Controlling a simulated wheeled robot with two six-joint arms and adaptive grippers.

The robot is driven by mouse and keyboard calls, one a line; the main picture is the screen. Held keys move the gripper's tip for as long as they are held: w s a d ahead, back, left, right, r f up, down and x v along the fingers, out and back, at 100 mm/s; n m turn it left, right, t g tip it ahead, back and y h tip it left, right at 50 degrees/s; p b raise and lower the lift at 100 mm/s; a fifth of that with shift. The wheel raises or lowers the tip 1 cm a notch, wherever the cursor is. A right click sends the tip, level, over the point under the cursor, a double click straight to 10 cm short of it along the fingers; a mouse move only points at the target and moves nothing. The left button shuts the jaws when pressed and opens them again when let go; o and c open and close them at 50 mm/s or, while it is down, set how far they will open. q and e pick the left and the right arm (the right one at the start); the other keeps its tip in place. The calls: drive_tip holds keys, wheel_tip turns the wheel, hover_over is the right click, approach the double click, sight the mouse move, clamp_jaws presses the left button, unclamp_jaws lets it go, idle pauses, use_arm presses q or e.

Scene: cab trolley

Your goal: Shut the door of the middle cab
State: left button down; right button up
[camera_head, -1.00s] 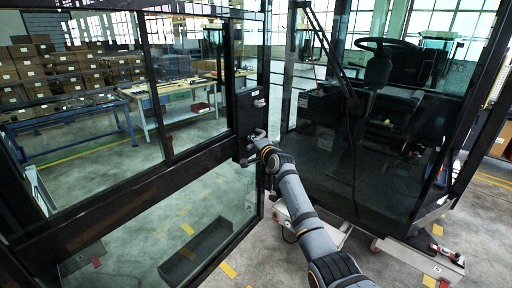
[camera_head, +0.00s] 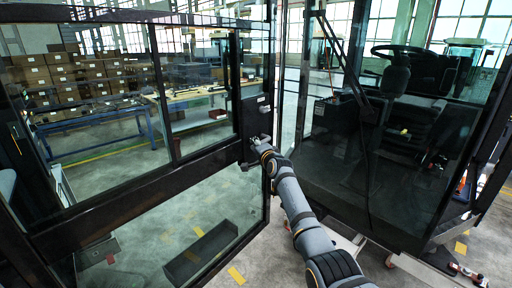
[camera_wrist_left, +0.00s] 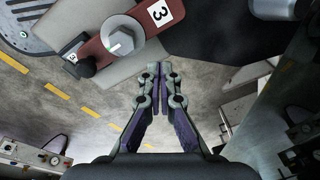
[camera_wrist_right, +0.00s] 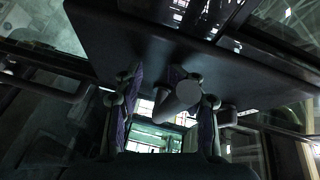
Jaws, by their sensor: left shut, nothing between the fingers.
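A glazed door with a dark frame (camera_head: 150,190) fills the left of the head view and stands open. Its latch box (camera_head: 256,115) is on its right upright. My right gripper (camera_head: 260,148) is at the handle below the latch box. In the right wrist view its fingers (camera_wrist_right: 165,105) are spread, with the round handle bar (camera_wrist_right: 180,93) between them, closer to the right finger. Contact is not clear. A dark cab (camera_head: 400,130) with a seat and steering wheel stands to the right of the door. My left gripper (camera_wrist_left: 162,72) is shut and empty over the floor.
Shelves of boxes (camera_head: 75,75) and a workbench (camera_head: 190,95) stand behind the glass. In the left wrist view, a red part marked 3 (camera_wrist_left: 125,35) lies ahead of the left fingers. Low trolley parts (camera_head: 415,268) sit under the cab.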

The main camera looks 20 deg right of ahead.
drive_tip(key=shift+s+d, duration=0.2)
drive_tip(key=shift+s, duration=0.6)
drive_tip(key=s, duration=0.7)
drive_tip(key=shift+d+r, duration=0.35)
drive_tip(key=shift+r, duration=0.1)
drive_tip(key=shift+a, duration=0.1)
